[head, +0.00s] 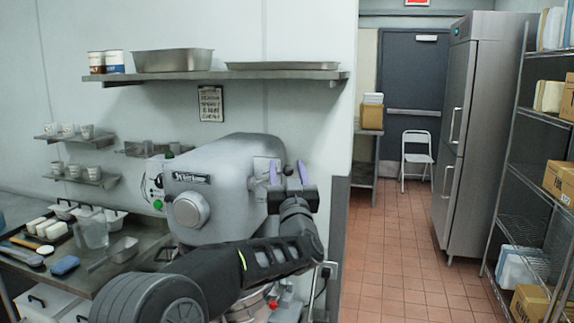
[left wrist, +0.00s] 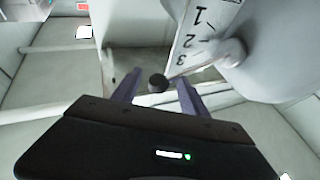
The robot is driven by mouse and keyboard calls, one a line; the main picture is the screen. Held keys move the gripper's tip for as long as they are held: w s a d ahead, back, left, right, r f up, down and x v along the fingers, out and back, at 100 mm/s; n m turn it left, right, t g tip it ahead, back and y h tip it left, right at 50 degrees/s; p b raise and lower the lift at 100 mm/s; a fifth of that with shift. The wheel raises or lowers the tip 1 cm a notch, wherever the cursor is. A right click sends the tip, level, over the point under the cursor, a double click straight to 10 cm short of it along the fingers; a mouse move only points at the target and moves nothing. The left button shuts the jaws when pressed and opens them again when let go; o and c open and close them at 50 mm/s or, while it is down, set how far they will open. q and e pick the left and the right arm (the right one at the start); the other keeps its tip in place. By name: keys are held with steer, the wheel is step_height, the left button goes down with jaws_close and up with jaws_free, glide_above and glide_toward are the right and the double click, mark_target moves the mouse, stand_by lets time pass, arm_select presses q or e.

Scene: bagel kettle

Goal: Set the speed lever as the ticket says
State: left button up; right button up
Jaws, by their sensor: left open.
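The grey mixer (head: 215,185) stands left of centre in the head view. On its side is a white scale plate (left wrist: 203,25) marked 1, 2 and 3 in the left wrist view. The speed lever's dark round knob (left wrist: 158,83) is near the 3 end of the scale. My left gripper (head: 288,173) is open at the mixer's right side, its two purple fingers on either side of the knob. I cannot tell whether they touch it. A framed notice (head: 211,104) hangs on the wall; its text is too small to read. My right gripper is out of view.
A steel counter (head: 137,250) with tubs and utensils is left of the mixer. A wall shelf (head: 220,75) with pans and cans is above. A wall edge is close on the right. Beyond it is open tiled floor (head: 400,250), with a fridge (head: 465,130) and racks.

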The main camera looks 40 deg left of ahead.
arm_select(q)
jaws_close()
stand_by(0.6)
steer(key=shift+w+f, duration=0.1)
steer(key=shift+f, duration=0.1)
stand_by(0.7)
